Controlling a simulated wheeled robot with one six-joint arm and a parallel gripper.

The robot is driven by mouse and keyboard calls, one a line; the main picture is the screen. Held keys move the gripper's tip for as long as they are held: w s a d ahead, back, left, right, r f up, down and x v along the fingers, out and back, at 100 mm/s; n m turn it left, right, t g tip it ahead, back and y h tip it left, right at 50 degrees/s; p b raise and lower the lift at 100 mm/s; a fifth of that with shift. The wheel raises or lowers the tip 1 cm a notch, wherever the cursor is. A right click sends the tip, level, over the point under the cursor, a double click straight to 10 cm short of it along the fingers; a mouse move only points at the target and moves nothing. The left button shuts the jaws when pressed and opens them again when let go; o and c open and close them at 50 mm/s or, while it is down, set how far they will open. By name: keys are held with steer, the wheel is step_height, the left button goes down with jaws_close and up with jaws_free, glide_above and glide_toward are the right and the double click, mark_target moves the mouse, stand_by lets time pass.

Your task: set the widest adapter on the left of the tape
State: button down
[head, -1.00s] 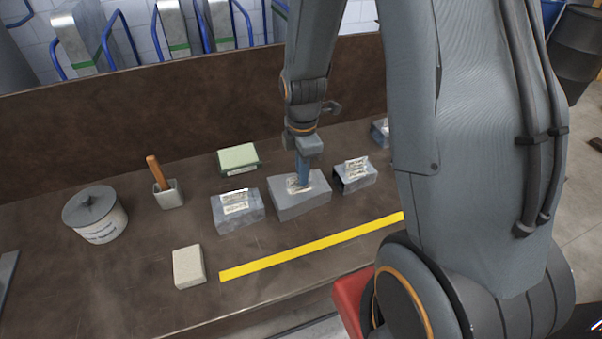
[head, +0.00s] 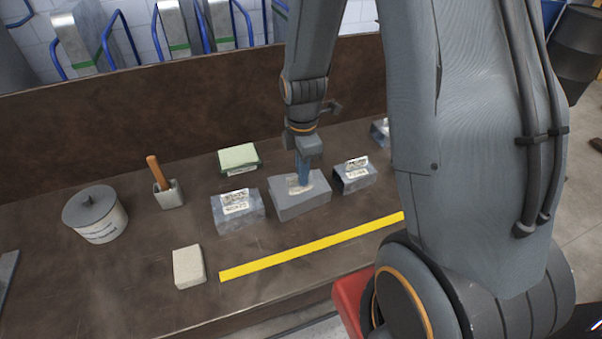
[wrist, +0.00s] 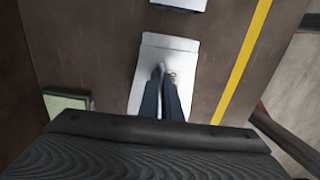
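Several grey sheet-metal adapters with white labels stand in a row on the brown bench. The middle adapter (head: 303,207) looks the widest of those in full view and sits behind the yellow tape (head: 300,248). My gripper (head: 301,181) points down onto its top, and its blue fingers are close together around a thin upright part. The wrist view shows the fingers (wrist: 164,76) over this adapter (wrist: 165,48), with the tape (wrist: 240,65) to the right. Another adapter (head: 238,213) stands to its left and a smaller one (head: 355,178) to its right.
A pale block (head: 188,267) lies just left of the tape's left end. A lidded tin (head: 96,215), a cup with a wooden handle (head: 168,194) and a green-topped box (head: 238,158) stand farther left and back. My arm hides the bench's right part.

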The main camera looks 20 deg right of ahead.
step_height(320, 180, up, 9)
steer(key=p, duration=0.7)
steer(key=shift+r, duration=0.1)
